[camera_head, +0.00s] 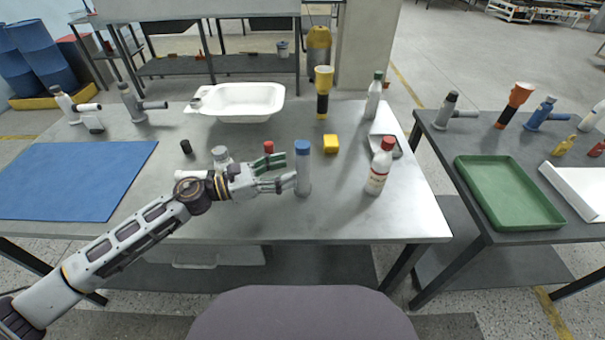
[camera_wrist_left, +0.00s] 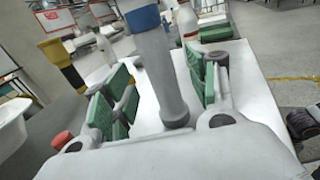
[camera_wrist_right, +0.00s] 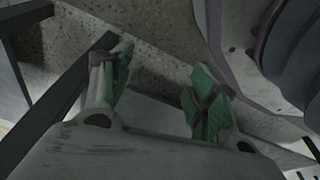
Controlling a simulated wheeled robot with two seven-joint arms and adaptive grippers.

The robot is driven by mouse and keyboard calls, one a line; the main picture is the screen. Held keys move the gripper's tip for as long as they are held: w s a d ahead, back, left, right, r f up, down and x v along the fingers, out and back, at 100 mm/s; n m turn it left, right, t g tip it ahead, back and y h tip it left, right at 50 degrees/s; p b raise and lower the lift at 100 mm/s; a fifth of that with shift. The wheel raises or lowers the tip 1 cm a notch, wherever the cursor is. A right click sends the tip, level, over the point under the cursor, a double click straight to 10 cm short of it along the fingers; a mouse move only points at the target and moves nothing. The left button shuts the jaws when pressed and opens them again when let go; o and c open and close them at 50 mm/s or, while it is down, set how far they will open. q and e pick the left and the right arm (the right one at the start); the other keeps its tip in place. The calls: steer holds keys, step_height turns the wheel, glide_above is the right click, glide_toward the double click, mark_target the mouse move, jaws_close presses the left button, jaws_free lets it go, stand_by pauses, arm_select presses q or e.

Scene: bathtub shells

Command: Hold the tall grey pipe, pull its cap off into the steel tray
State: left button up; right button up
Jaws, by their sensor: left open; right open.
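The tall grey pipe (camera_head: 303,178) stands upright on the metal table with a blue cap (camera_head: 302,147) on top. My left gripper (camera_head: 288,171) is open at the pipe's left side, fingers level. In the left wrist view the pipe (camera_wrist_left: 163,72) shows between the green finger pads (camera_wrist_left: 158,95), with no clear contact. The steel tray (camera_head: 398,152) lies at the table's right side, partly hidden by a white bottle with a red cap. My right gripper (camera_wrist_right: 155,85) is open and empty in its wrist view, and out of the head view.
The red-capped bottle (camera_head: 378,172) stands right of the pipe. A yellow block (camera_head: 330,144) and a red-topped item (camera_head: 268,147) are close behind it. A white basin (camera_head: 240,102) sits at the back, a blue mat (camera_head: 75,180) at left. Speckled floor (camera_wrist_right: 160,50) shows beyond my right gripper.

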mark_target(302, 165)
arm_select(q)
steer(key=shift+w+d, duration=0.15)
steer(key=shift+d, duration=0.2)
arm_select(e)
steer(key=shift+s+d+f, duration=0.1)
steer(key=shift+d+f, duration=0.05)
steer(key=shift+f, duration=0.05)
arm_select(q)
steer(key=shift+w+d, duration=0.1)
steer(key=shift+d, duration=0.05)
arm_select(e)
steer(key=shift+w+r, duration=0.2)
steer(key=shift+w, duration=0.1)
arm_select(q)
steer(key=shift+w+d, duration=0.25)
steer(key=shift+d, duration=0.2)
steer(key=shift+p+x, duration=0.3)
steer(key=shift+x, duration=1.6)
arm_select(e)
steer(key=shift+s+d+f, duration=0.15)
steer(key=shift+s+f, duration=0.1)
steer(key=shift+f, duration=0.2)
steer(key=shift+s+d+f, duration=0.15)
steer(key=shift+s+f, duration=0.05)
steer(key=shift+f, duration=0.2)
arm_select(q)
steer(key=shift+f, duration=0.15)
steer(key=c, duration=1.2)
arm_select(e)
steer(key=shift+s, duration=0.15)
